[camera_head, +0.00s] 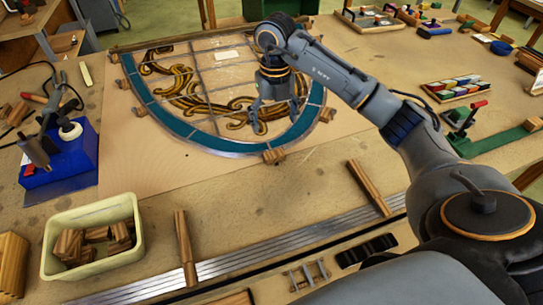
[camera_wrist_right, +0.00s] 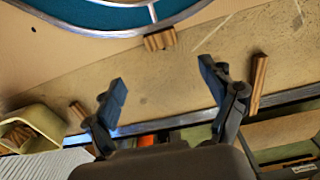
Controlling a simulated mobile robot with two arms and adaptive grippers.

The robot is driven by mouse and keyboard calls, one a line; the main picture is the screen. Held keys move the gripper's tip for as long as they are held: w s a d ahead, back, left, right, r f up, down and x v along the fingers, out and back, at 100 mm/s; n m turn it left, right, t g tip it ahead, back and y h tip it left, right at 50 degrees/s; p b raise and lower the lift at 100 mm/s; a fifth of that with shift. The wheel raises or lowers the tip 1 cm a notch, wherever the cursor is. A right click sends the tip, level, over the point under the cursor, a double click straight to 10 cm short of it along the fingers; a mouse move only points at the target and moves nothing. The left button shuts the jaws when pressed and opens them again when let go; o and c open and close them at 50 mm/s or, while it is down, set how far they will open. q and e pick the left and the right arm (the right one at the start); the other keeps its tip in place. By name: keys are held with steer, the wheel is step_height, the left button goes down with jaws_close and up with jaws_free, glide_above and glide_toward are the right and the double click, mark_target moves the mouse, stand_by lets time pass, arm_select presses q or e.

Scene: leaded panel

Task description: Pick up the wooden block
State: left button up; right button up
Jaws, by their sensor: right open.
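My right gripper (camera_head: 276,113) is open and empty above the leaded panel in the head view. Its two spread fingers (camera_wrist_right: 162,82) show in the right wrist view. Several wooden blocks are in view, and I cannot tell which one is meant. One small block (camera_head: 273,156) sits against the panel's near curved edge; the right wrist view shows it (camera_wrist_right: 160,40) beyond the fingertips, apart from them. Another block (camera_head: 327,114) is at the panel's right edge. More blocks (camera_head: 70,243) lie in a cream tub. My left gripper is not in view.
The leaded panel (camera_head: 185,138) with blue border lies on a board. The cream tub (camera_head: 92,212) stands front left; a blue soldering stand (camera_head: 62,165) is behind it. Two wooden bars (camera_head: 185,248) (camera_head: 369,187) lie across metal strips (camera_head: 275,243). Bench between panel and strips is clear.

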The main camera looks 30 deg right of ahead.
steer(key=p, duration=0.1)
glide_above(275, 155)
steer(key=f, duration=0.5)
steer(key=shift+s+a+f, duration=0.1)
steer(key=shift+s+f, duration=0.15)
steer(key=shift+f, duration=0.15)
steer(key=shift+w+f, duration=0.1)
steer(key=shift+f, duration=0.25)
steer(key=shift+f+p, duration=0.6)
steer(key=shift+p, duration=0.05)
step_height(275, 155, down, 4)
steer(key=shift+r+p, duration=0.25)
steer(key=shift+p, duration=0.45)
steer(key=shift+w+f, duration=0.15)
steer(key=shift+f, duration=0.2)
steer(key=c, duration=1)
